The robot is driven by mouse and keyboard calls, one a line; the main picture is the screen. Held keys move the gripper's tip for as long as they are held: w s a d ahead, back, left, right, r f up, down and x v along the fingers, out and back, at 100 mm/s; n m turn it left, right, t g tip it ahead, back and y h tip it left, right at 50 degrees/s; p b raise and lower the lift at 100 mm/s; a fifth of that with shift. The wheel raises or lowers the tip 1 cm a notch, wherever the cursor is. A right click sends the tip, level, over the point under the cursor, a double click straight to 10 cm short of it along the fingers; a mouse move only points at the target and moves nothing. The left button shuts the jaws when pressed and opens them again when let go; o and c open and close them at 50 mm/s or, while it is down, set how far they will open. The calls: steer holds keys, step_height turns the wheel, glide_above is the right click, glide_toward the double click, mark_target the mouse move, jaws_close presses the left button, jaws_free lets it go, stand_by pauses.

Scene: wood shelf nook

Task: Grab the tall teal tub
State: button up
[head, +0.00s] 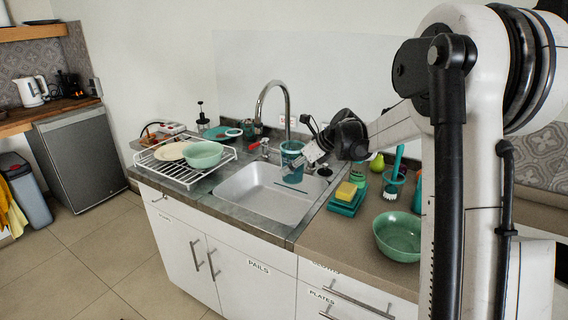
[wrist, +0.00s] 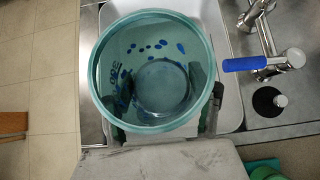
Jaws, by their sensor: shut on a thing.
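The tall teal tub (head: 291,149) is upright above the sink, left of my gripper (head: 307,156) in the head view. In the wrist view I look down into its open round mouth; its teal rim (wrist: 96,72) is wide and blue marks show on its wall. My gripper is shut on the tub from the side, with a dark finger (wrist: 215,105) against its right side. The other finger is mostly hidden behind the tub.
The sink basin (head: 246,204) lies below, with the tall faucet (head: 287,100) behind. A white dish rack (head: 215,165) with bowl and plate is at left. A yellow sponge (head: 346,191), green bowl (head: 397,238) and brush cup (head: 392,184) stand on the right counter.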

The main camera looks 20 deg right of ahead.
steer(key=shift+s+d, duration=1.55)
steer(key=shift+s, duration=0.2)
